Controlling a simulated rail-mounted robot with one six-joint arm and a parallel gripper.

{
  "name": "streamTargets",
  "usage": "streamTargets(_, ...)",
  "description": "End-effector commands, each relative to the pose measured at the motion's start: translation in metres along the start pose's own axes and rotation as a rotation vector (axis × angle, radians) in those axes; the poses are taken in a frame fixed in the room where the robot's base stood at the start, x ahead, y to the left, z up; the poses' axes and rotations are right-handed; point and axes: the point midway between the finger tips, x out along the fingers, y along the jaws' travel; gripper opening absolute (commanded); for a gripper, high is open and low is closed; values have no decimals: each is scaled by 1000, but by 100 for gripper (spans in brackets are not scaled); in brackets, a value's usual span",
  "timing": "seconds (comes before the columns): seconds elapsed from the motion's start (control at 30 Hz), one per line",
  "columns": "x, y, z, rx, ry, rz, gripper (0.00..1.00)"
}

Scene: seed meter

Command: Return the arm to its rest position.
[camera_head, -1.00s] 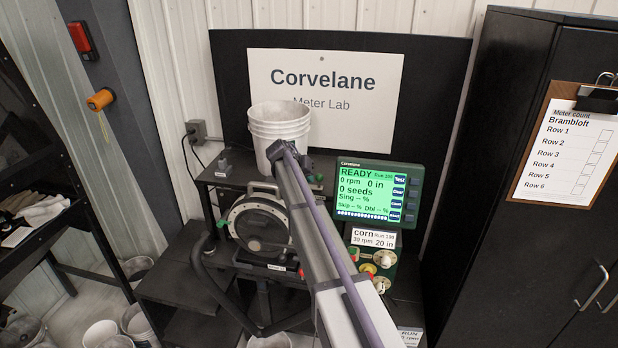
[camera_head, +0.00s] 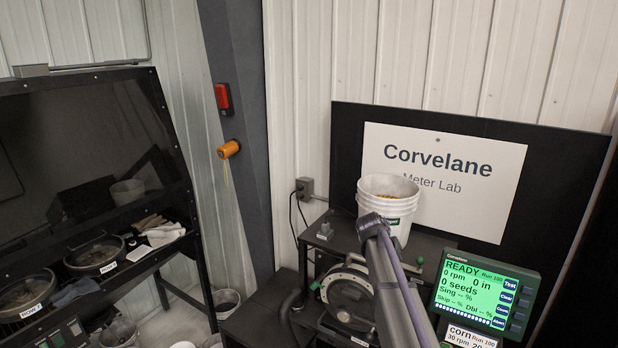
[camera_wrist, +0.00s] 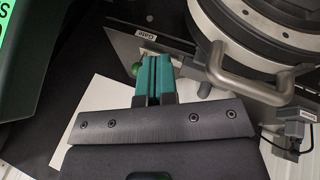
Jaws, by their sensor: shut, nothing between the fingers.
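My gripper (camera_wrist: 154,62) shows in the wrist view as two teal fingers pressed together, with nothing between them. It is close to a green knob (camera_wrist: 135,70) beside a plate labelled "Gate" (camera_wrist: 146,36); I cannot tell whether it touches. A grey metal handle (camera_wrist: 245,83) curves just to the right of the fingers. In the head view my arm reaches up from the bottom edge, in front of the meter stand, and its bend is near the white bucket (camera_head: 390,186). The gripper itself is hidden in that view.
The round seed meter (camera_head: 350,298) sits on the dark stand, left of my arm. The green monitor (camera_head: 486,290) reading READY is to its right. A black rack (camera_head: 190,240) with meters stands at far left. Buckets (camera_head: 226,303) are on the floor between.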

Motion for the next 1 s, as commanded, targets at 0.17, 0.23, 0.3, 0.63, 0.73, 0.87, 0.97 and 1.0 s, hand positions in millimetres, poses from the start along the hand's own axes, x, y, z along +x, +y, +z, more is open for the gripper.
streamTargets(0.17, 49, -44, 195, -200, -125, -240, 0)
streamTargets(0.23, 66, -61, 262, -265, -156, -331, 0)
streamTargets(0.3, 83, -75, 321, -308, -177, -405, 0)
streamTargets(0.63, 111, -98, 380, -338, -186, -461, 0)
streamTargets(0.73, 109, -97, 379, -337, -186, -461, 0)
streamTargets(0.87, 109, -97, 378, -336, -186, -460, 0)
streamTargets(0.97, 109, -97, 378, -336, -186, -460, 0)
streamTargets(1.0, 109, -97, 378, -336, -186, -460, 0)
